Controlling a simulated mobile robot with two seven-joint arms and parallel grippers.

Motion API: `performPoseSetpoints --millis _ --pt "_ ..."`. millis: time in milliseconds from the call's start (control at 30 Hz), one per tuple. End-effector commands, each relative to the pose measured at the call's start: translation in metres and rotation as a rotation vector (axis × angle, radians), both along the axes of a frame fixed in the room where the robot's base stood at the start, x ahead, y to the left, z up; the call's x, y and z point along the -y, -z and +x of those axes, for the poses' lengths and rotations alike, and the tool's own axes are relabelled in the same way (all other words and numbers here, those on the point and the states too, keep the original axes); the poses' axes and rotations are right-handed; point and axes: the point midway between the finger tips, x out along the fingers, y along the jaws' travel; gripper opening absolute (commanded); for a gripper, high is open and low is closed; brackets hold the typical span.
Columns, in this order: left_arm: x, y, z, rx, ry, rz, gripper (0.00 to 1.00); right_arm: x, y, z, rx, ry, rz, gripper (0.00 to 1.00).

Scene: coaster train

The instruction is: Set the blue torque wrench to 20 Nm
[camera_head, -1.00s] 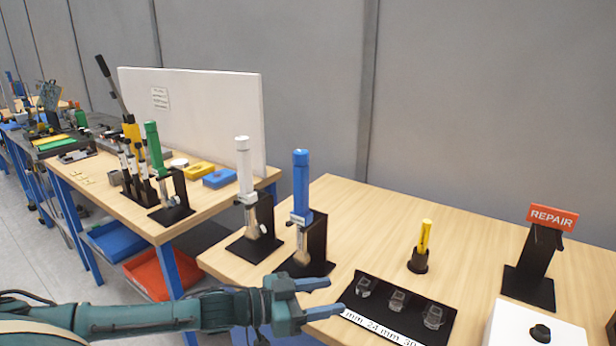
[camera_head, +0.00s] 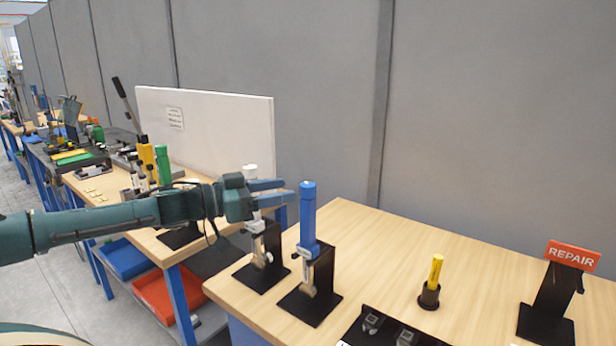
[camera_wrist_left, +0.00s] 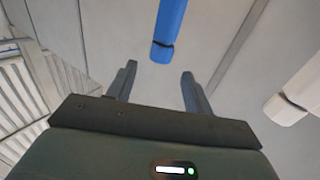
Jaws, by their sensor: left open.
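The blue torque wrench (camera_head: 308,215) stands upright in a black stand on the near wooden table, handle up. In the left wrist view its blue handle (camera_wrist_left: 169,25) shows beyond and between my fingers, apart from them. My left gripper (camera_head: 288,191) is open and empty, just left of the top of the blue handle in the head view. It hides part of the white torque wrench (camera_head: 251,171) behind it, whose white end also shows in the left wrist view (camera_wrist_left: 287,108). Any scale marks are too small to read. My right gripper is not in view.
A yellow-handled tool (camera_head: 436,270) stands in a black holder to the right. A REPAIR sign stand (camera_head: 548,308) is at the far right, and a black socket tray (camera_head: 385,330) at the front edge. Bare tabletop (camera_head: 390,245) lies behind them.

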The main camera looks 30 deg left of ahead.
Motion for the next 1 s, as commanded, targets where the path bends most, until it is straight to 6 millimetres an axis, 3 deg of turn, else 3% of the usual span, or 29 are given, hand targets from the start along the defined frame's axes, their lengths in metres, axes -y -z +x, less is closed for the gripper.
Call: performPoseSetpoints --millis 200,400,767,1000 --pt "0.025 -0.004 0.035 0.001 0.002 -0.002 0.51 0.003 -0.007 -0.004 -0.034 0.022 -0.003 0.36" --pt "0.036 -0.002 0.053 0.001 -0.001 -0.001 0.51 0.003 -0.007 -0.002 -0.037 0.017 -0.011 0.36" --pt "0.039 0.001 0.057 -0.001 -0.001 0.002 0.51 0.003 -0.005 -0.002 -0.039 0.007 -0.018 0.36" --pt "0.039 0.001 0.056 0.000 -0.001 0.001 0.32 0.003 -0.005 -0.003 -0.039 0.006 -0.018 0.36"
